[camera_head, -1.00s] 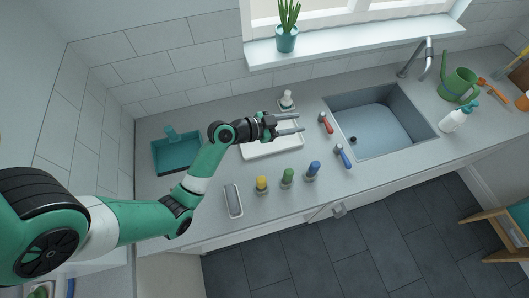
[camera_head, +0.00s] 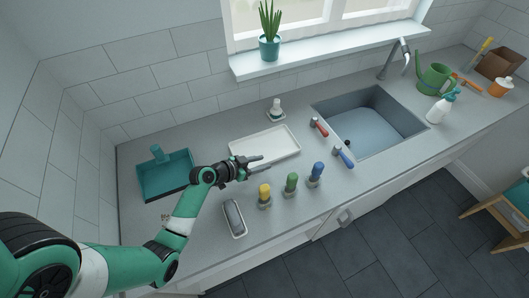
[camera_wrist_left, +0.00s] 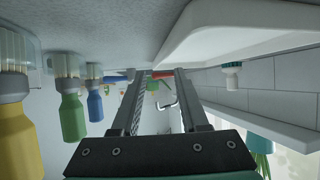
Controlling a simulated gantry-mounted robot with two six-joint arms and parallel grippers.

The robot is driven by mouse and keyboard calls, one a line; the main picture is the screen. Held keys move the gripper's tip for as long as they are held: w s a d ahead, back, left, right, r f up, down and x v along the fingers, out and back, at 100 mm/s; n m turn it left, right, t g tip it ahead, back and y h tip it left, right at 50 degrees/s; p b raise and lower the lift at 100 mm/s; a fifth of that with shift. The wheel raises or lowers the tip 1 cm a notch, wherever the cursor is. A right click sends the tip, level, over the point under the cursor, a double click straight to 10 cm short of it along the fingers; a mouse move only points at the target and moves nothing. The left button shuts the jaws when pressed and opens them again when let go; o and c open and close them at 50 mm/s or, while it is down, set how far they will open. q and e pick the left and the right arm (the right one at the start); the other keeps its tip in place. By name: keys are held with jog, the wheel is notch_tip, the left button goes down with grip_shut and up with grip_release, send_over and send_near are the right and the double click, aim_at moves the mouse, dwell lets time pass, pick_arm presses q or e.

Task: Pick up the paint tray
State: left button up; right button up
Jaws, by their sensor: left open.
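The paint tray appears to be the shallow white rectangular tray (camera_head: 266,146) lying flat on the counter, left of the sink. My left gripper (camera_head: 264,164) is open and empty, low at the near edge of the white tray, with its fingers pointing right. In the left wrist view the tray (camera_wrist_left: 235,28) shows at the upper right, beside the open fingers (camera_wrist_left: 161,78). No part of the tray is visibly between the fingers. I cannot tell whether a finger touches it. My right gripper is not in view.
Red (camera_head: 319,127) and blue (camera_head: 343,156) handled tools lie by the sink (camera_head: 372,125).

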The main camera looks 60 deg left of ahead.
aim_at(276, 159)
pick_arm(q)
jog(key=shift+r+b+x, duration=0.2)
jog(key=shift+b+x, duration=0.15)
jog(key=shift+x, duration=2.75)
jog(key=shift+d+r, duration=0.1)
grip_shut()
